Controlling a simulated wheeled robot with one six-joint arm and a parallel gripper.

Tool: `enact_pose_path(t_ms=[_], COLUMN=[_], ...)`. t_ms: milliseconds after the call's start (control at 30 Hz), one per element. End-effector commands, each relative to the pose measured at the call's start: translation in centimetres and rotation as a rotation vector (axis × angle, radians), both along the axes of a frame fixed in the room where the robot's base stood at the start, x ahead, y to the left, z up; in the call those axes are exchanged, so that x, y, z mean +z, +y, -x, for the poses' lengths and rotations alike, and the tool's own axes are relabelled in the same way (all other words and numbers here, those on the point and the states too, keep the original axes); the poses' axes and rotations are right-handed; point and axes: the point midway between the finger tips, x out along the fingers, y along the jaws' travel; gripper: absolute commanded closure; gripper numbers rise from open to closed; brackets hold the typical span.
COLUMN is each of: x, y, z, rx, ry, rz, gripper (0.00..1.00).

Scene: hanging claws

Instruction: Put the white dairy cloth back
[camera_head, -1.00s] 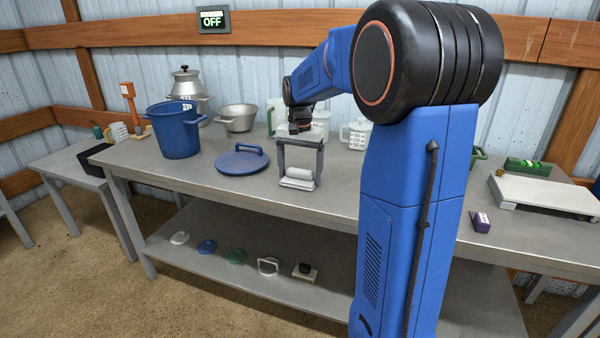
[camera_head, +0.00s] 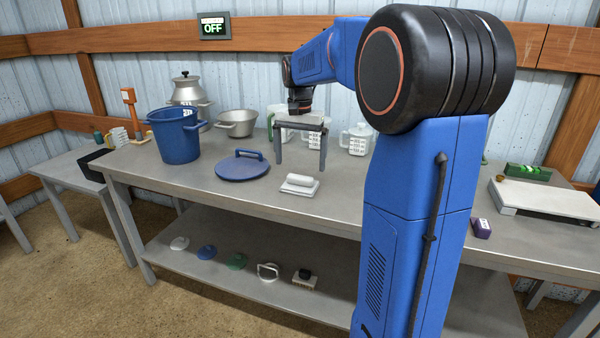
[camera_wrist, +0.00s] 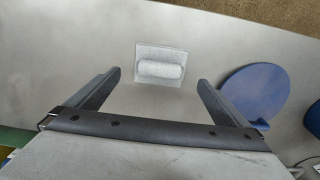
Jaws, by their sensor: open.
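The white dairy cloth (camera_head: 300,180) is a small rolled white piece on a pale flat square base (camera_head: 299,189) on the table top. It also shows in the wrist view (camera_wrist: 161,68), in the upper middle, ahead of and between my fingers. My gripper (camera_head: 301,164) is open and empty above the cloth, its two fingers pointing down and apart from it. In the wrist view my gripper (camera_wrist: 160,82) shows both fingers spread wide, with nothing between them touching.
A blue lid (camera_head: 242,166) lies left of the cloth, near my gripper. A blue bucket (camera_head: 175,134), a metal pan (camera_head: 236,122) and measuring jugs (camera_head: 356,140) stand behind. The lower shelf (camera_head: 215,276) holds several small items. The table front beside the cloth is clear.

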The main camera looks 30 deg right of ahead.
Motion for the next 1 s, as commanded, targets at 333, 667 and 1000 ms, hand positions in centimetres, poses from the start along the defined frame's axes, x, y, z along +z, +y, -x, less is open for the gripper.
enact_pose_path(t_ms=[333,667,1000], x=[4.7,5.4,4.4], y=[0.0,0.7,6.6], z=[0.0,0.8,8.9], rx=[0.000,0.022,0.255], ry=[-0.001,-0.012,-0.112], rz=[0.000,0.004,0.039], gripper=[0.00,0.00,0.00])
